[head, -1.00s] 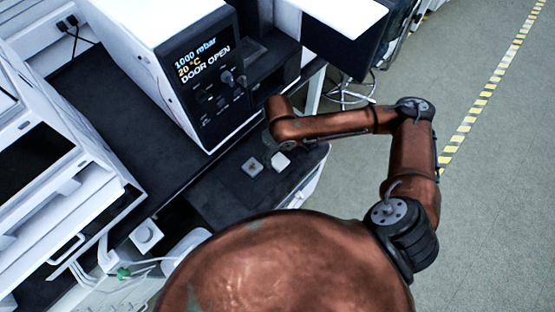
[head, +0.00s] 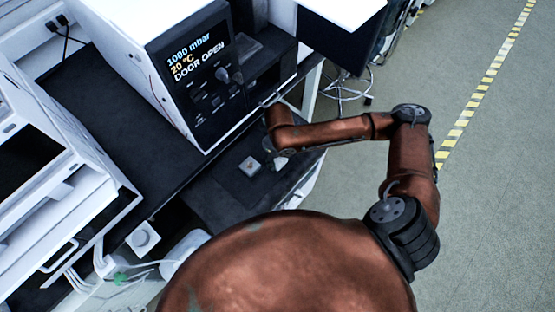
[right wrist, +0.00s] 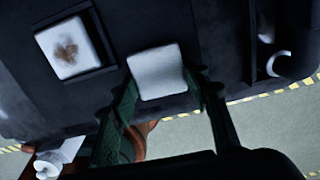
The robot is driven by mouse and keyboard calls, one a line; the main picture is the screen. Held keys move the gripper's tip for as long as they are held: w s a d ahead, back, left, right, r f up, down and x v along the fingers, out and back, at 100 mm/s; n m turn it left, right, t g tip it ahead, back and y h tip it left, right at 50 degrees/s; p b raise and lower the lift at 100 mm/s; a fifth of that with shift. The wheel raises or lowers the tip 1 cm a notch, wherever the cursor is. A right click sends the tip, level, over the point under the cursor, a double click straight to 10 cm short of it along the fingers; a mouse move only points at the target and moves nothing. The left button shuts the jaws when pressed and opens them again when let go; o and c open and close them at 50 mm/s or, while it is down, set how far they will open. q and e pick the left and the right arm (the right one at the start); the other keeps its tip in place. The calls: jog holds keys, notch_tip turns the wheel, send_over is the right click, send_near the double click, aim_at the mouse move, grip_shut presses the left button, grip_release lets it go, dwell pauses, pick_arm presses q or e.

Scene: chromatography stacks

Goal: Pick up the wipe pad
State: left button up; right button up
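A plain white pad (right wrist: 157,72) lies on the dark bench and shows between the fingers of my right gripper (right wrist: 165,88) in the right wrist view. The fingers are open, one on each side of the pad; I cannot tell whether they touch it. In the head view the plain pad (head: 280,161) is partly covered by my right gripper (head: 270,146). A second white pad with a brown stain (right wrist: 68,50) lies to its left in a dark square holder; it also shows in the head view (head: 250,165). My left gripper is not in view.
A white instrument (head: 160,60) with a "DOOR OPEN" display stands behind the pads. Another white unit (head: 75,150) stands at the left. The dark bench (head: 110,110) between them is clear. The bench's edge is close to the pads.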

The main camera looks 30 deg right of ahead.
aim_at(280, 162)
jog(key=shift+c, duration=1.1)
jog(key=shift+r, duration=0.1)
jog(key=shift+r, duration=0.25)
jog(key=r, duration=0.1)
jog(key=r+p, duration=0.1)
jog(key=r, duration=0.1)
jog(key=shift+s+r+p, duration=0.25)
jog(key=shift+s+p, duration=0.05)
jog(key=shift+p, duration=0.1)
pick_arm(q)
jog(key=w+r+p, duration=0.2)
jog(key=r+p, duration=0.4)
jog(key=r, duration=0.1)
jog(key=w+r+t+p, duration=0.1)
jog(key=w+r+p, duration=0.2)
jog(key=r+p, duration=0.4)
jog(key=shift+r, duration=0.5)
pick_arm(e)
jog(key=s+d+r, duration=0.1)
jog(key=s+r, duration=0.7)
jog(key=s, duration=0.5)
jog(key=shift+s+r, duration=0.2)
jog(key=shift+r, duration=0.2)
